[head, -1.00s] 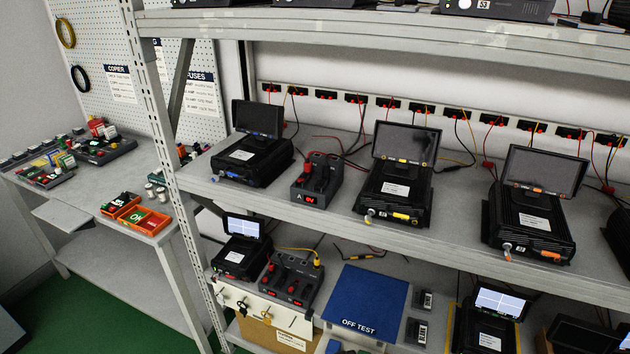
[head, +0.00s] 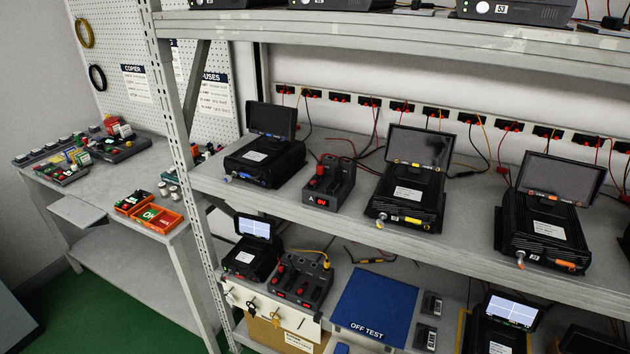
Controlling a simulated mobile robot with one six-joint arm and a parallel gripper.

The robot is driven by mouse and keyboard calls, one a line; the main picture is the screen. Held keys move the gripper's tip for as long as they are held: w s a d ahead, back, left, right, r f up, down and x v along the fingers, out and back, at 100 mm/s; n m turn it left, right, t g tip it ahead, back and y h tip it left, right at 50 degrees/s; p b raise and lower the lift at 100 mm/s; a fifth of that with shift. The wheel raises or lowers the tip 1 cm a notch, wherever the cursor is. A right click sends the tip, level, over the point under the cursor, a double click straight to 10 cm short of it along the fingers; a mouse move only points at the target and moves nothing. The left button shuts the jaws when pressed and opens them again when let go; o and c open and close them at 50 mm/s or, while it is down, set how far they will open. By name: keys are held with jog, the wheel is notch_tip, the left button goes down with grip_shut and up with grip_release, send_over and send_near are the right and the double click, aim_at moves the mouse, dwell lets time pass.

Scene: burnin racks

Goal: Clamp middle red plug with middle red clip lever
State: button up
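A dark grey box marked A (head: 327,200) with a red display stands on the upper shelf and carries red parts (head: 322,170) on top. A second dark grey box (head: 318,293) with several red parts (head: 281,267) and red displays stands on the lower shelf. A yellow lead runs to its back. The red parts are too small to tell plugs from clip levers, or which are the middle ones. My gripper is not in view.
Black units with screens (head: 411,182) line the upper shelf (head: 468,224). A blue OFF TEST mat (head: 377,302) lies on the lower shelf. A rack post (head: 185,160) separates the shelves from a bench (head: 118,180) with orange trays (head: 166,226). Green floor (head: 90,300) shows at lower left.

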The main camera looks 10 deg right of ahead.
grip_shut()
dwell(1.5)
